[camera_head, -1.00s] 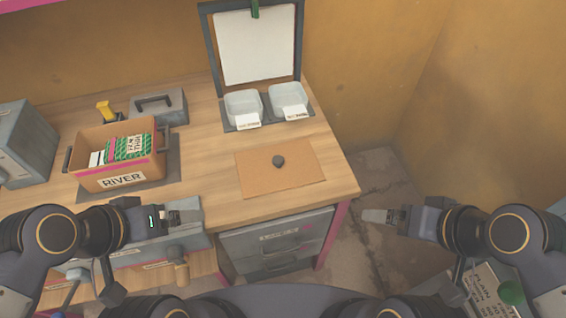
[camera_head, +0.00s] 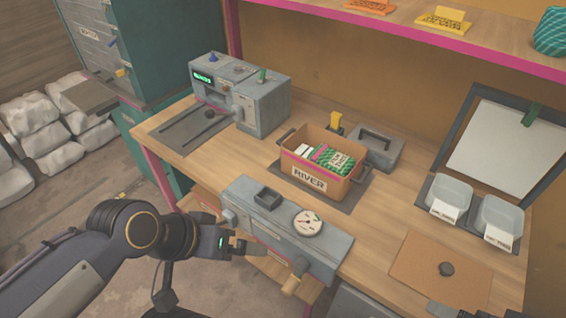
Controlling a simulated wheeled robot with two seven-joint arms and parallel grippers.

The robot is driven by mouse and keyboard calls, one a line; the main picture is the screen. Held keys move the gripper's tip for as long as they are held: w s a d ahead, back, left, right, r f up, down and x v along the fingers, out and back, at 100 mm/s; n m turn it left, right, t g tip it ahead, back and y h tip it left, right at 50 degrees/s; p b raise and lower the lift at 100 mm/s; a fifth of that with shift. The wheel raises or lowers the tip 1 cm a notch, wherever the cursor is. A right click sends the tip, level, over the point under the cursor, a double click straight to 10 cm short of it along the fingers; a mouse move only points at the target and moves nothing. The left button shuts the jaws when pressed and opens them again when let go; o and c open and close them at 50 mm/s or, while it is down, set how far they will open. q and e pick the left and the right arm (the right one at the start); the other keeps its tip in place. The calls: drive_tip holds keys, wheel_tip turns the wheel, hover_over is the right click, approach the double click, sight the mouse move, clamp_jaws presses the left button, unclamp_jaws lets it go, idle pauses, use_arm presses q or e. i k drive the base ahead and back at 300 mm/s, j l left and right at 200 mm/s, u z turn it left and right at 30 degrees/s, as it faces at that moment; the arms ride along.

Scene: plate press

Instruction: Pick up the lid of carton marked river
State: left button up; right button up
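The orange-brown carton marked RIVER (camera_head: 298,163) stands open on the bench, with green patterned and white packets inside. A flat grey lid-like piece with a dark bar handle (camera_head: 390,160) lies behind and to the right of it. Its own marking does not show. My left gripper (camera_head: 262,248) is in front of the bench, at the face of the grey gauge unit, well short of the carton. Its finger gap cannot be made out. Only the tip of my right gripper (camera_head: 441,310) shows at the bottom edge, near the cork mat.
A grey gauge unit (camera_head: 338,243) lies along the bench front, its handle sticking out. A grey machine (camera_head: 266,105) stands left. A yellow-topped item (camera_head: 336,121) is behind the carton. Clear trays (camera_head: 450,193) and a cork mat (camera_head: 410,262) are right. A shelf (camera_head: 390,24) overhangs.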

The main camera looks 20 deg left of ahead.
sight(427, 267)
drive_tip(key=u, duration=0.4)
drive_tip(key=j+z, duration=0.35)
drive_tip(key=i+j+z, duration=0.1)
drive_tip(key=j+z, duration=0.6)
drive_tip(key=j, duration=0.15)
